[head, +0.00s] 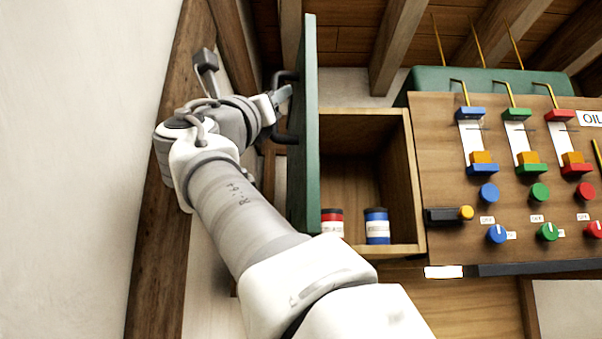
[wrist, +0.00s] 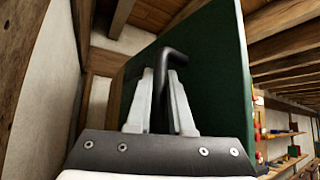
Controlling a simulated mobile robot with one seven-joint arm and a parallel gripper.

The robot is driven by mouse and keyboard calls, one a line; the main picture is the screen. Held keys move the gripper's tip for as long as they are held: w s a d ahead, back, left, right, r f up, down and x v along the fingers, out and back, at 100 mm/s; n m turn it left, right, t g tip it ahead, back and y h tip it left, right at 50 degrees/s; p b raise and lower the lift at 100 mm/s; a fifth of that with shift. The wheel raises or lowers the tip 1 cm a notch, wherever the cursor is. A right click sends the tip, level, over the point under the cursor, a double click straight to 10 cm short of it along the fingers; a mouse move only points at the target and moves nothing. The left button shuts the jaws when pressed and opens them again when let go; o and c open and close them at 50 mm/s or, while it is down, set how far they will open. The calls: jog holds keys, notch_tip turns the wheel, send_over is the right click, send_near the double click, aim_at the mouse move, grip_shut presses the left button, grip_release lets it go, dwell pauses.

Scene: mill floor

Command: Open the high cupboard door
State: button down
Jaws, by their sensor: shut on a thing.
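The green cupboard door (head: 305,130) stands swung open, seen almost edge-on in the head view, at the left side of the wooden cupboard (head: 410,190). A dark bar handle (head: 279,136) is on the door's left-facing side. My gripper (head: 281,97) is at this handle. In the wrist view the two pale fingers (wrist: 161,102) close on either side of the dark handle (wrist: 176,57), with the green door (wrist: 215,70) just behind. The cupboard's inside is open to view and holds a red-and-white tin (head: 332,224) and a blue-and-white tin (head: 377,226).
A wooden panel (head: 440,140) with coloured sliders, knobs and an oil label stands right of the cupboard. A white wall (head: 80,150) and a timber post (head: 165,240) are close on the left of my arm. Wooden beams (head: 397,40) run overhead.

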jog(key=c, duration=0.8)
grip_release()
jog(key=b+v, duration=0.6)
jog(key=v, duration=0.6)
jog(key=shift+c, duration=0.3)
